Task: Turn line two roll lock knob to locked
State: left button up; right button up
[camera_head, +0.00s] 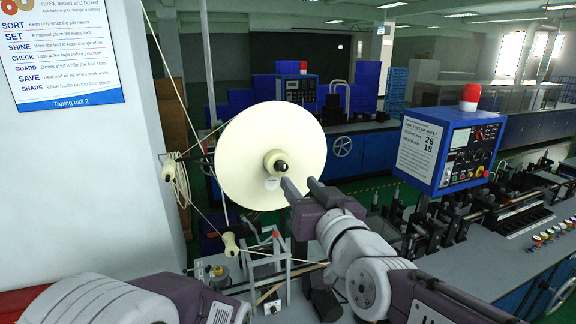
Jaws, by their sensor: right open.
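The large cream roll (245,140) hangs upright on a spindle by the wall. At its centre is a pale hub with a small dark knob (282,167) at the front end. The knob's lock setting is too small to read. My right gripper (297,181) is in front of the roll, just below and to the right of the knob. Its two fingers are apart with nothing between them, and I cannot tell whether one touches the hub. My left arm shows at the lower left, but its gripper is out of view.
Cream tape runs from the roll over guide rollers (230,243) and a small metal frame at the lower left. A blue control box (462,150) with a red lamp and a line 2 sheet stands to the right. The grey machine bench (470,262) carries several fixtures.

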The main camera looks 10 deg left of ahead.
aim_at(285, 168)
jog(key=p+x, duration=0.3)
jog(key=x, duration=0.4)
jog(key=shift+a+r, duration=0.15)
jog(key=shift+a, duration=0.05)
jog(key=shift+w+a+p, duration=0.25)
jog(key=shift+w+p, duration=0.15)
jog(key=shift+w, duration=0.05)
jog(key=shift+f, duration=0.2)
grip_shut()
